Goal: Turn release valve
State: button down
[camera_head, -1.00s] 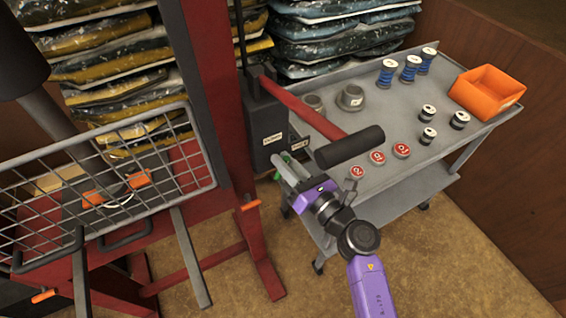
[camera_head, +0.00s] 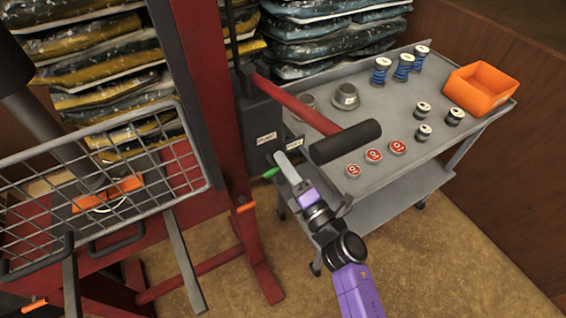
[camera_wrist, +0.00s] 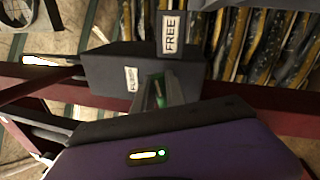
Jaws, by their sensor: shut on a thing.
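The release valve has a small green handle (camera_head: 271,173) low on the front of the black pump box (camera_head: 262,135). My gripper (camera_head: 283,162), on the purple wrist, is at the valve and shut on the green handle. In the head view the green end sticks out to the left of the fingers. In the wrist view a bit of green handle (camera_wrist: 159,95) shows between the fingers; the rest is hidden. White labels sit on the box: PUMP (camera_head: 267,138) and a second one (camera_head: 294,143), which reads FREE in the wrist view (camera_wrist: 171,32).
A red lever with a black grip (camera_head: 345,141) reaches out just above my gripper. A grey cart (camera_head: 390,185) with spools, red-topped discs and an orange bin (camera_head: 480,90) stands right. The red lift frame with a wire basket (camera_head: 100,190) stands left.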

jog(key=shift+d+f+m+t+h, duration=0.15)
jog(key=shift+m+h, duration=0.1)
jog(key=shift+m, duration=0.5)
jog(key=shift+a+f+m+t+h, duration=0.15)
jog(key=shift+m+h, duration=0.1)
jog(key=shift+m, duration=0.5)
jog(key=shift+d, duration=0.1)
jog(key=c, duration=1.4)
grip_release()
jog(key=shift+o, duration=0.2)
jog(key=v, duration=0.7)
jog(key=shift+s+d, duration=0.25)
jog(key=shift+s, duration=0.05)
jog(key=shift+f, duration=0.1)
